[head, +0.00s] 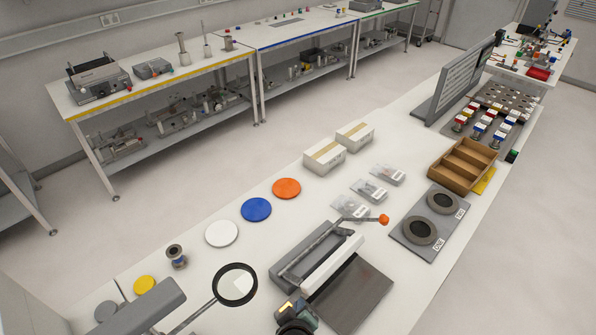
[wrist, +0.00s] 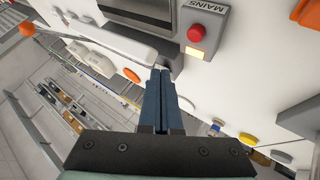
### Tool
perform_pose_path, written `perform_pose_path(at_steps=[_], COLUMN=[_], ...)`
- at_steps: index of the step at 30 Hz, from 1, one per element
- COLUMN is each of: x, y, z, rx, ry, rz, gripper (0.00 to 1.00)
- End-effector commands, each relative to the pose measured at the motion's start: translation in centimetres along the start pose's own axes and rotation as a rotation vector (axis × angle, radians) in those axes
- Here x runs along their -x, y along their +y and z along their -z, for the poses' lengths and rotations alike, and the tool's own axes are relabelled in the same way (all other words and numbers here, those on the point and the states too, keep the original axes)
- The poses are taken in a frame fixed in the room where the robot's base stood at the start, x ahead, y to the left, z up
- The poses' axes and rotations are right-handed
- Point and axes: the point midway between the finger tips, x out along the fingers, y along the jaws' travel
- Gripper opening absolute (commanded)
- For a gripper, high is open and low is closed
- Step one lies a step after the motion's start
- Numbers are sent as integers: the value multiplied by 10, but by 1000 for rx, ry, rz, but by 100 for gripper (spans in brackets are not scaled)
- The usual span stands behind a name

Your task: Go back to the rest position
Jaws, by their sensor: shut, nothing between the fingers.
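My gripper (wrist: 162,72) shows in the wrist view, its two blue-grey fingers together with nothing between them. The fingertips appear just below a grey panel marked MAINS (wrist: 203,8), which carries a red button (wrist: 195,34) and a lit yellowish square (wrist: 195,53). I cannot tell if they touch anything. In the head view I cannot make out my gripper clearly; a dark shape (head: 294,318) stands at the bottom edge.
The white bench holds a lever device with an orange knob (head: 383,219), a black-ringed magnifier (head: 235,285), an orange disc (head: 286,188), a blue disc (head: 256,209), a white disc (head: 221,233), two white boxes (head: 354,136) and a cardboard tray (head: 463,160). Floor lies clear behind.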

Motion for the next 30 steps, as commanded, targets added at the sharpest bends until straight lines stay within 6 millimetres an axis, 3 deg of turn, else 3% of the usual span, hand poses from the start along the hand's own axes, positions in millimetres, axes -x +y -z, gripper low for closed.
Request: perform_pose_path(at_steps=[5, 8, 14, 17, 23, 30], x=[0, 3, 35, 63, 143, 271], y=[3, 25, 99, 136, 204, 260], z=[4, 29, 112, 152, 220, 269], rx=[-4, -40, -166, -232, -358, -488], ry=[8, 63, 261, 375, 625, 957], rz=[-6, -49, -185, -251, -370, -482], gripper=[0, 0, 0, 0, 0, 0])
